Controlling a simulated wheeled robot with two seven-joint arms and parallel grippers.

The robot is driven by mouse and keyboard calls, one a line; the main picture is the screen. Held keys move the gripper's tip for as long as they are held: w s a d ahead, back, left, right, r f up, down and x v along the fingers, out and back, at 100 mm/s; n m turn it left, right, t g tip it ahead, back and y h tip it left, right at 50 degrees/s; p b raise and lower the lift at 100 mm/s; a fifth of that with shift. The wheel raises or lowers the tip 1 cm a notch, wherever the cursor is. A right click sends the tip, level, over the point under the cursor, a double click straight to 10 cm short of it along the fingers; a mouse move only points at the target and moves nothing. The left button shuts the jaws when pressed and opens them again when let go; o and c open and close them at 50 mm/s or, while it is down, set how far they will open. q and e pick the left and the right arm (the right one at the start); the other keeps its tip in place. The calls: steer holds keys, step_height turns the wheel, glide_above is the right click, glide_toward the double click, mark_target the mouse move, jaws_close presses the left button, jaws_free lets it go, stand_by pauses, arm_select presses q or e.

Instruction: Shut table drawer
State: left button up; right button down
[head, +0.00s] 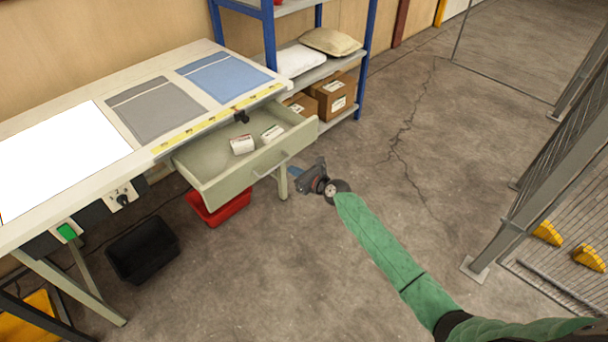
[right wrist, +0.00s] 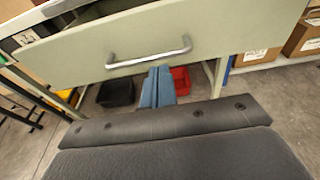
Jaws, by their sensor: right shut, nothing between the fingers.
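The table drawer (head: 246,165) is pulled out of the pale worktable (head: 60,208) in the head view. Two small white items (head: 243,144) lie inside it. Its front (right wrist: 190,40) with a silver bar handle (right wrist: 149,53) fills the upper right wrist view. My right gripper (head: 295,172) is shut and empty, just in front of and to the right of the drawer front in the head view. In the right wrist view its blue fingers (right wrist: 157,88) are together below the handle; I cannot tell whether they touch the drawer. My left gripper is not in view.
A red bin (head: 219,208) and a black bin (head: 142,249) stand on the floor under the table. A blue shelf (head: 364,60) with cartons (head: 334,95) and pillows (head: 330,41) stands behind the drawer. The floor right of the drawer is clear up to a mesh fence (head: 562,160).

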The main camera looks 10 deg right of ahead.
mark_target(281, 164)
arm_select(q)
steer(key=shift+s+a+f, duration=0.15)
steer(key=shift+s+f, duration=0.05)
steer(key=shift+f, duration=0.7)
arm_select(e)
steer(key=x, duration=0.3)
steer(key=shift+w+a+f, duration=0.1)
steer(key=shift+w+a, duration=0.1)
steer(key=shift+w, duration=0.15)
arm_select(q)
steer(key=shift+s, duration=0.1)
arm_select(e)
steer(key=shift+w+a, duration=0.1)
